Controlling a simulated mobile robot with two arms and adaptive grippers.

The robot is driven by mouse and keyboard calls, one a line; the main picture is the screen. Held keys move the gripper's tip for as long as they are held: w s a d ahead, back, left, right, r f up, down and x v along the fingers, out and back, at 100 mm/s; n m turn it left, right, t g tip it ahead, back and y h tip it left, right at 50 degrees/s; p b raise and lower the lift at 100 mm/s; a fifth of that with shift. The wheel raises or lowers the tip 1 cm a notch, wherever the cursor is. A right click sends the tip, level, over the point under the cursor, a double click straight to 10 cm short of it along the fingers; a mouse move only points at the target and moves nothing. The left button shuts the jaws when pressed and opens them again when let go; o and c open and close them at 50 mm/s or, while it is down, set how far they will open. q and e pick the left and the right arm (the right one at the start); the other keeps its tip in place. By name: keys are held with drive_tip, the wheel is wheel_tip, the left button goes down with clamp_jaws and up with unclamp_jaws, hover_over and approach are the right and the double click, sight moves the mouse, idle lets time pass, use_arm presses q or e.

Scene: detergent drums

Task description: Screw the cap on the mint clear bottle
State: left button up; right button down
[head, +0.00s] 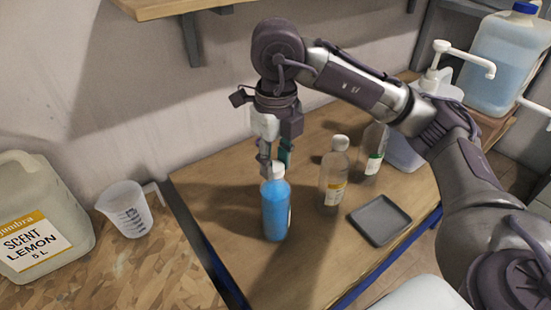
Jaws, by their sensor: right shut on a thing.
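A blue-filled bottle (275,212) stands upright on the wooden table, its label turned to the right and unreadable. A white cap (277,170) is at its mouth; I cannot tell how tightly it sits. My right gripper (273,164) points down from above and is shut on this cap. No readable label tells which bottle is mint. My left gripper is not in view.
A grey square tray (379,219) lies right of the blue bottle. A measuring jug (125,209) and a lemon scent canister (38,225) stand on the left surface. A white pump (437,68) and a large blue-filled jug (505,62) are at the back right. The table front is clear.

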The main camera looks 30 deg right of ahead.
drive_tip(key=shift+f, duration=0.1)
drive_tip(key=m, duration=0.6)
drive_tip(key=c, duration=1)
unclamp_jaws()
drive_tip(key=shift+n, duration=1.1)
drive_tip(key=n, duration=0.3)
drive_tip(key=shift+n+b, duration=0.3)
drive_tip(key=shift+b, duration=0.1)
